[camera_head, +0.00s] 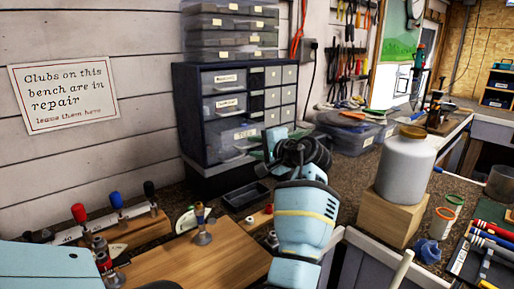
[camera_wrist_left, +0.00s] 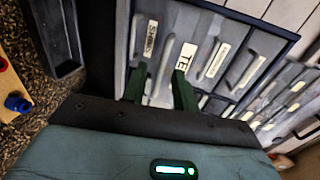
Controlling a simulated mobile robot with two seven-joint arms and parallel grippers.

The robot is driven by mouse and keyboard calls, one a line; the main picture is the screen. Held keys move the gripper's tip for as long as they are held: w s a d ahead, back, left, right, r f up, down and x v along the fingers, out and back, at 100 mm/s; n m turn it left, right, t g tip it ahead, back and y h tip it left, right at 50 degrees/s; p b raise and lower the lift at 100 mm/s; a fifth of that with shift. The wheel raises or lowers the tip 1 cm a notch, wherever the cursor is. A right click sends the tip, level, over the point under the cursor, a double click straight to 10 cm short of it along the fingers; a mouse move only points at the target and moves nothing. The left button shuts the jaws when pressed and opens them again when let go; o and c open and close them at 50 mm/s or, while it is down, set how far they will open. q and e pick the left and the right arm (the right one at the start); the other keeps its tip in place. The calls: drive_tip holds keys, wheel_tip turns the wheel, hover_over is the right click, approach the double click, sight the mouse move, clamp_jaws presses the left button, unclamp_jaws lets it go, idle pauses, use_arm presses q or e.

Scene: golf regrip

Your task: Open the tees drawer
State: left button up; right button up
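The tees drawer (camera_head: 236,146) is a wide, clear-fronted drawer low in a dark blue cabinet, its label (camera_head: 245,134) just left of my gripper. It looks shut. My left gripper (camera_head: 267,155) is at the right part of this drawer front, and its dark wrist hides some of it. In the left wrist view, the two green fingers (camera_wrist_left: 160,88) are apart, close to the drawer fronts. A pale handle (camera_wrist_left: 162,68) shows between them. A label starting "TE" (camera_wrist_left: 187,55) is partly covered by one finger. I cannot tell whether the fingers touch the handle. My right gripper is out of view.
A black tray (camera_head: 245,195) lies on the bench below the cabinet. A wooden board (camera_head: 200,255) with a small upright tool is in front. A large grey jar (camera_head: 405,168) stands on a wooden block at right. Clear storage boxes (camera_head: 352,137) sit right of the cabinet.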

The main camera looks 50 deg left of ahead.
use_arm(q)
drive_tip(key=v, duration=0.7)
drive_tip(key=shift+d+b, duration=0.35)
drive_tip(key=shift+d, duration=0.05)
drive_tip(key=shift+r, duration=0.1)
drive_tip(key=shift+s, duration=0.1)
idle(0.4)
